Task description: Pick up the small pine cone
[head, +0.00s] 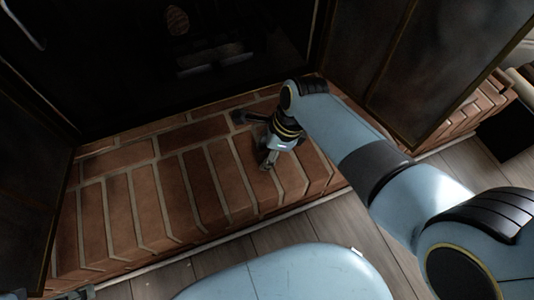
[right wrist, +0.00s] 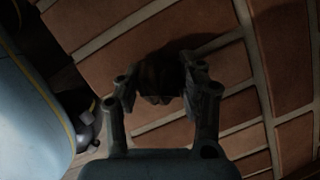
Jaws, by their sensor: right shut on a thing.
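The small pine cone (right wrist: 158,80) is a dark brown lump between the fingers of my right gripper (right wrist: 160,90) in the right wrist view. The fingers press on it from both sides, and its details are lost in shadow. In the head view my right gripper (head: 253,139) is low over the brick hearth, and the cone is not clearly visible there. I cannot tell whether the cone touches the bricks. A small grey piece at the bottom left edge of the head view looks like part of my left gripper (head: 76,294); its jaws cannot be made out.
The brick hearth (head: 150,205) is mostly bare left of the gripper. A round, ridged brown thing (head: 177,21) and a log-like piece (head: 212,55) are in the dark firebox behind. Dark framed panels (head: 425,60) stand at the right. Wooden floor (head: 325,222) lies in front.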

